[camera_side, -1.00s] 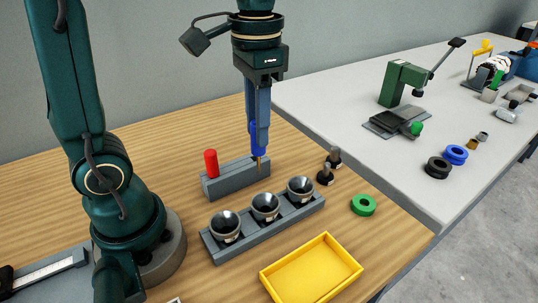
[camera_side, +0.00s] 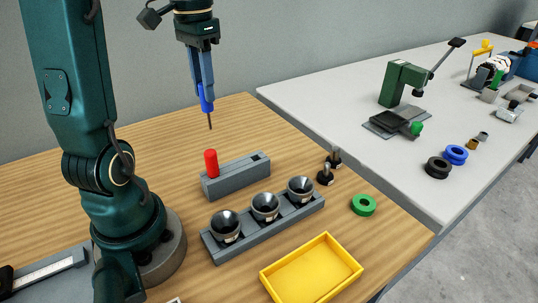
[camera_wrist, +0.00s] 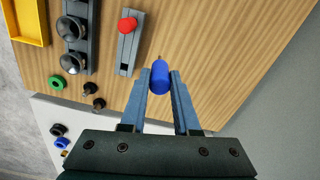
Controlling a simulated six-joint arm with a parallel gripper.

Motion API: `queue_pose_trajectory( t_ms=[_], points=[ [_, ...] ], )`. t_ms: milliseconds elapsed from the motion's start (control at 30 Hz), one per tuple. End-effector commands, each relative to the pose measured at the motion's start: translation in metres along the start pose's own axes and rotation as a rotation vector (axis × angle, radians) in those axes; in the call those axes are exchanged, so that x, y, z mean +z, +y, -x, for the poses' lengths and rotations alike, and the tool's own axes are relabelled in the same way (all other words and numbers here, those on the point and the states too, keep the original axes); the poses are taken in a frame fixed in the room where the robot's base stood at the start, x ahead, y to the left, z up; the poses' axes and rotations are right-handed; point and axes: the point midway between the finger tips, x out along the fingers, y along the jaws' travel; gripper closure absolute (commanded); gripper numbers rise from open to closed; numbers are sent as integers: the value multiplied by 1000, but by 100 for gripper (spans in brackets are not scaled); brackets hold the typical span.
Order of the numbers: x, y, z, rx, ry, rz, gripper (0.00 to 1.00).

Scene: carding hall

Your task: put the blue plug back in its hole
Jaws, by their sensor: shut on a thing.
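My gripper (camera_side: 205,96) is shut on the blue plug (camera_side: 206,102), which has a thin dark pin pointing down. It hangs in the air, above and behind the grey block (camera_side: 236,180), clear of it. The block has a red plug (camera_side: 210,163) standing at its left end and a dark, empty square hole (camera_side: 257,158) near its right end. In the wrist view the blue plug (camera_wrist: 159,80) sits between my fingertips, to the right of the block (camera_wrist: 133,50) and the red plug (camera_wrist: 127,25).
In front of the block is a grey rack (camera_side: 240,241) with three dark funnels. A yellow tray (camera_side: 311,270), a green ring (camera_side: 363,204) and two dark knobs (camera_side: 326,174) lie nearby. A white table (camera_side: 330,110) with a green press (camera_side: 403,85) stands right. Wood behind the block is clear.

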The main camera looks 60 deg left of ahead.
Motion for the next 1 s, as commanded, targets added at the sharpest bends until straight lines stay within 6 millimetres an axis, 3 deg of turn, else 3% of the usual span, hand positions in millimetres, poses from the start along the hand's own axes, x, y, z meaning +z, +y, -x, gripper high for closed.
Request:
queue_pose_trajectory(
  t_ms=[400,600,833,1000],
  points=[
    [-46,72,-51,1,-4,-7,100],
    [-53,82,-61,0,-2,-2,100],
    [-52,83,-92,1,-4,-1,100],
    [-53,82,-99,0,1,-2,100]
  ],
)
